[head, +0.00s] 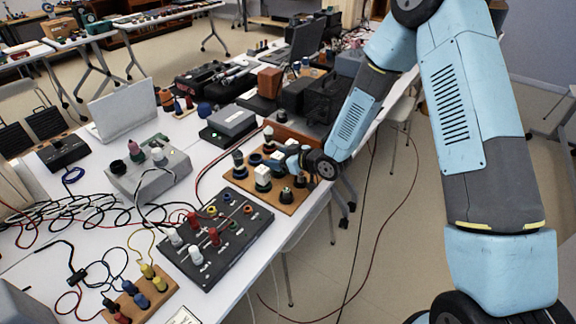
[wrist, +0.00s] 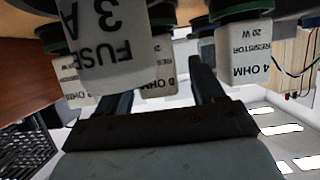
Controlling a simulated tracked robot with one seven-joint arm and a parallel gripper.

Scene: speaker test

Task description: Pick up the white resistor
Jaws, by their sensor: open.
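White blocks on green-and-black round bases stand on a brown wooden board (head: 292,208) at the table's edge. In the wrist view, upside down, one white resistor reads 8 OHM (wrist: 160,75) and another reads 4 OHM (wrist: 243,52). A larger white block reads FUSE 3 A (wrist: 107,52). My gripper (wrist: 161,82) is open, its two dark fingers pointing at the 8 ohm block. That block shows in the gap between the fingers, partly behind the fuse block; I cannot tell whether the fingers reach around it. The 4 ohm block is right of the right finger.
A black panel (head: 228,262) with red and white knobs lies in front of the board. A grey box (head: 150,178) and cables are to the left. Behind the board are an orange-brown box (head: 285,128) and dark equipment.

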